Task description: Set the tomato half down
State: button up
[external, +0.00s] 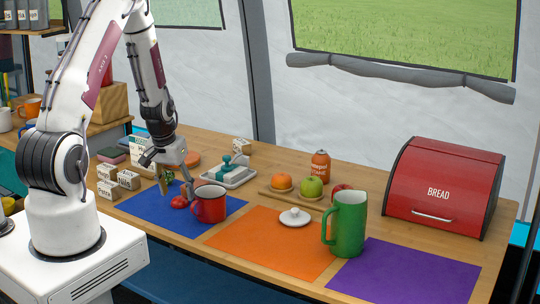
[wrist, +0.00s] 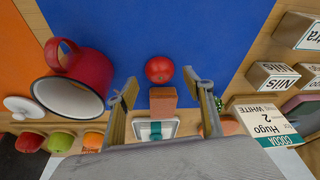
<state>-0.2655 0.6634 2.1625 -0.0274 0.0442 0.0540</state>
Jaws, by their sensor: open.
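The red tomato half (external: 179,202) rests on the blue mat (external: 150,208), just left of the red mug (external: 210,206). In the wrist view the tomato half (wrist: 159,69) shows as a red disc on the blue mat (wrist: 200,30), beyond my fingertips. My gripper (external: 175,186) is close above the mat, pointing down. In the wrist view my gripper (wrist: 162,92) has its two fingers spread wide, and neither visibly touches the tomato half. A brownish block (wrist: 163,100) shows between the fingers; I cannot tell what it is.
The red mug (wrist: 80,82) stands close beside my gripper. A butter dish (external: 233,172), small labelled boxes (external: 128,179) and a board (external: 292,193) with fruit are around it. A green jug (external: 346,224) and bread box (external: 445,190) stand right. The orange mat (external: 265,245) and purple mat (external: 405,275) have free room.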

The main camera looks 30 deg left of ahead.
jog(key=v, duration=1)
jog(key=shift+r, duration=0.1)
dwell(0.9)
jog(key=s+d+r+m+t, duration=0.1)
jog(key=s+d+r, duration=0.3)
jog(key=r, duration=0.4)
jog(key=s+d+r, duration=0.3)
jog(key=s+r, duration=0.1)
jog(key=r, duration=0.4)
jog(key=s+d+r+m, duration=0.1)
jog(key=s+d+r, duration=0.1)
jog(key=s, duration=0.5)
jog(key=s+d+r+t, duration=0.1)
jog(key=s+d+r, duration=0.2)
jog(key=s+r, duration=0.2)
jog(key=shift+s+r+m+t+h, duration=0.3)
jog(key=shift+s+r+m+h, duration=0.1)
jog(key=shift+s, duration=0.55)
jog(key=shift+o, duration=0.6)
jog(key=shift+w, duration=0.1)
